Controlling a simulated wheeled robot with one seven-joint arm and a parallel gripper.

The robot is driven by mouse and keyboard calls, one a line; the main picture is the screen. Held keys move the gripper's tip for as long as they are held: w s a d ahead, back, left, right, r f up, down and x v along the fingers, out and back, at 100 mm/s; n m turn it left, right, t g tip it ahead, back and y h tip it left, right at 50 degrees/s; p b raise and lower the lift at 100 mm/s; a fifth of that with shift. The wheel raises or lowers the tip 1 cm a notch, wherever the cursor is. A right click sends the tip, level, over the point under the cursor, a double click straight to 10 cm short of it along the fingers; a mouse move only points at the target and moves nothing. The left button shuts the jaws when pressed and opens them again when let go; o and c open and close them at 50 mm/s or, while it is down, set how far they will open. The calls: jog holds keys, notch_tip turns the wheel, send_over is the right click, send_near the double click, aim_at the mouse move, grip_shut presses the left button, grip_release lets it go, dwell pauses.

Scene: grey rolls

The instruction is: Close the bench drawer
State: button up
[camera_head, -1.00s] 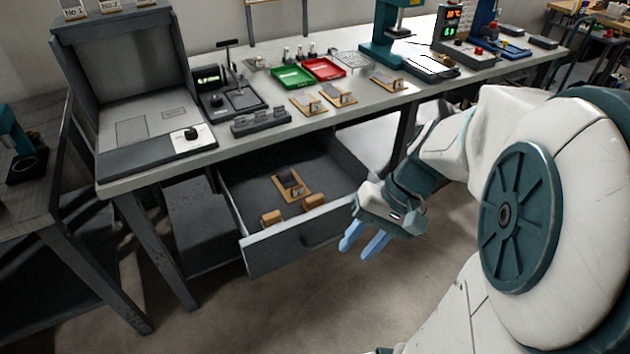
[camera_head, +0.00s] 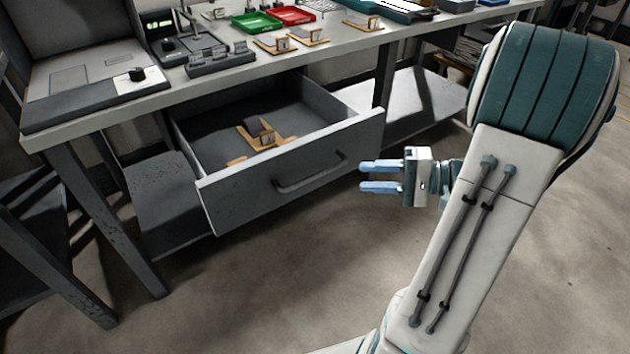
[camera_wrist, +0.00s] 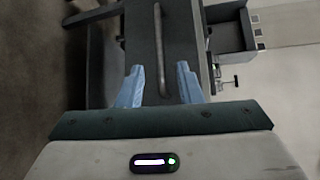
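The bench drawer (camera_head: 235,197) stands pulled out below the benchtop in the head view, with several tan wooden pieces (camera_head: 262,137) inside. A dark bar handle (camera_head: 312,176) runs along its front. My gripper (camera_head: 362,177) is to the right of the handle in the head view, apart from the drawer front, its two blue fingers spread and empty. In the wrist view my gripper (camera_wrist: 159,80) shows its fingers apart, with the handle (camera_wrist: 160,50) lying ahead between their directions and the drawer front (camera_wrist: 178,30) behind it.
The grey bench (camera_head: 150,102) carries a green tray (camera_head: 256,24), a red tray (camera_head: 292,14) and other fixtures. A bench leg (camera_head: 384,80) and a lower shelf (camera_head: 425,105) are right of the drawer. The floor (camera_head: 290,290) in front of the drawer is clear.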

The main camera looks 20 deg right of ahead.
aim_at(319, 176)
jog(key=b+x, duration=0.2)
jog(key=x, duration=1)
jog(key=shift+s+a+b, duration=0.1)
jog(key=shift+b, duration=0.25)
grip_shut()
